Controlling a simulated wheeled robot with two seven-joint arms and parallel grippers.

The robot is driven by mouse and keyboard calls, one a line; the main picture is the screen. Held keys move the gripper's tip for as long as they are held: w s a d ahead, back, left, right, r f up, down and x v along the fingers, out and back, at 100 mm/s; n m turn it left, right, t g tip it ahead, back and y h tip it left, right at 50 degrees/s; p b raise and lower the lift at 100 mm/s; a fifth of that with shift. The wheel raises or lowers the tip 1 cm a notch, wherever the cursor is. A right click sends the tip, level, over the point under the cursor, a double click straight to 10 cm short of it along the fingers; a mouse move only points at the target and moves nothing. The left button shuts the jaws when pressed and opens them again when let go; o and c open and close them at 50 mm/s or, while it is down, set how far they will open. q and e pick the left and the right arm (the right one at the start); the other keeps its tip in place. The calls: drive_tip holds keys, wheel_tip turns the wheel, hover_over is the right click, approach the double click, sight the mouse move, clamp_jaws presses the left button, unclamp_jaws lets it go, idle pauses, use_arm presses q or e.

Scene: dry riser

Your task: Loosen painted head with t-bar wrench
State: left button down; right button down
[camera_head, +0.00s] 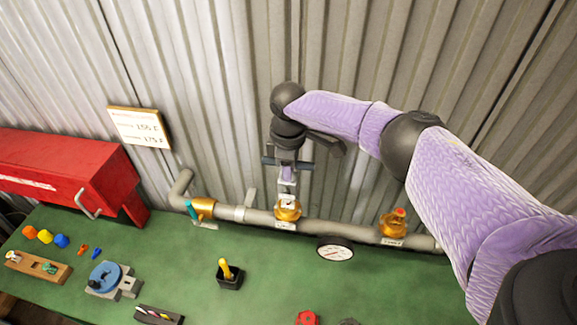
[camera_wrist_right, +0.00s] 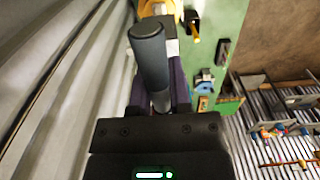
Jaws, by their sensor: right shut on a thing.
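My right gripper (camera_head: 287,172) points down in front of the corrugated wall and is shut on the t-bar wrench. The wrench's dark crossbar (camera_head: 269,162) sticks out on both sides of the gripper. In the right wrist view the dark bar (camera_wrist_right: 150,55) runs between the fingers of the gripper (camera_wrist_right: 158,95). The wrench's lower end is above or on the left brass valve (camera_head: 288,212); I cannot tell whether it is seated, and the head there is mostly hidden. A second brass valve (camera_head: 393,228) on the right has an orange-red head (camera_head: 399,212). My left gripper is not in view.
A grey pipe (camera_head: 355,231) runs along the wall, with a teal-handled valve (camera_head: 203,208) and a gauge (camera_head: 335,250). A red box (camera_head: 70,170) stands left. On the green bench (camera_head: 190,260) are a blue vise-like fixture (camera_head: 105,277) and a yellow-handled tool (camera_head: 227,270) in a black holder.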

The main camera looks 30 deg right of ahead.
sight(288, 184)
idle(0.3)
drive_tip(key=shift+f+b, duration=1.8)
drive_tip(key=shift+f, duration=0.9)
